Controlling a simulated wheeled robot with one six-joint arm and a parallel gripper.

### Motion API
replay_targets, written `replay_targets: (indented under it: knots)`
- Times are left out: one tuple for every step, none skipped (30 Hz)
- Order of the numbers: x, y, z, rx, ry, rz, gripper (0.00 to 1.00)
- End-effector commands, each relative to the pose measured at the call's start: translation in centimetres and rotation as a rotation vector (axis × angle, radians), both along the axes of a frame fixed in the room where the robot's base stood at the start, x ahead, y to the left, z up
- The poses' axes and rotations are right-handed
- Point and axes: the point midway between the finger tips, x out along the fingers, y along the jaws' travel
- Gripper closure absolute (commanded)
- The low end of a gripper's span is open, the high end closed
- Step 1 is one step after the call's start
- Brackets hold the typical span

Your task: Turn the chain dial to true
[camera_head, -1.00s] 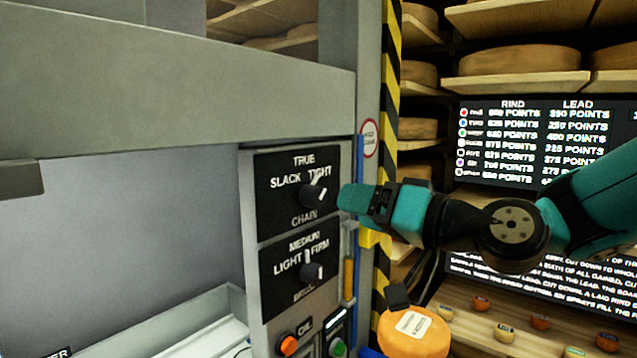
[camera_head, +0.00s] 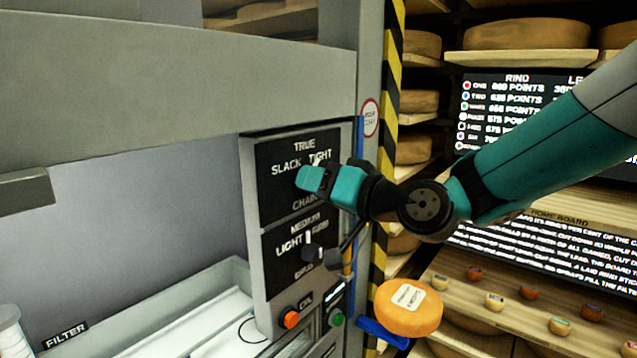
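The chain dial's black panel (camera_head: 270,199) is on the grey machine face in the head view, marked SLACK, TRUE and TIGHT. The dial's knob is almost wholly hidden behind my gripper; a small white bit shows at the gripper's upper edge, near TIGHT. Its present setting cannot be read. My gripper (camera_head: 311,179), teal with black parts, reaches in from the right and is at the knob. Whether it touches or holds the knob, and how far its fingers are apart, cannot be told.
Just below is a second dial (camera_head: 312,252) marked LIGHT, MEDIUM and FIRM. Under it are an orange button (camera_head: 291,319) and a green button (camera_head: 337,319). A striped post (camera_head: 390,130) stands right of the panel. An orange cheese wheel (camera_head: 408,308) sits at lower right.

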Motion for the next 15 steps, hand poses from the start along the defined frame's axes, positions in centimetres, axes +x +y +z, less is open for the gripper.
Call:
replay_targets:
  knots:
    - [0.0, -0.02, 0.0, 0.0, 0.0, 0.0, 0.85]
    - [0.01, -0.03, 0.0, 0.0, 0.0, 0.0, 0.86]
    - [0.01, -0.03, 0.01, 0.0, 0.0, -0.001, 0.86]
    - [0.01, -0.03, 0.0, -0.001, -0.001, 0.0, 0.85]
    - [0.01, -0.03, -0.02, -0.002, -0.001, -0.001, 0.85]
    - [0.01, -0.03, -0.05, -0.002, -0.003, 0.0, 0.85]
    - [0.01, -0.03, -0.08, -0.004, -0.006, 0.0, 0.85]
    - [0.01, -0.03, -0.12, -0.007, -0.01, -0.001, 0.85]
    - [0.01, -0.03, -0.19, -0.012, -0.016, -0.001, 0.85]
    - [0.01, -0.03, -0.22, -0.015, -0.022, -0.001, 0.85]
    - [0.0, -0.04, -0.27, -0.021, -0.03, -0.001, 0.85]
    - [-0.01, -0.03, -0.31, -0.03, -0.042, 0.0, 0.85]
    - [-0.02, -0.02, -0.36, -0.038, -0.054, 0.0, 0.85]
    - [-0.01, -0.03, -0.44, -0.048, -0.067, -0.001, 0.85]
    - [0.0, -0.04, -0.52, -0.061, -0.084, -0.001, 0.85]
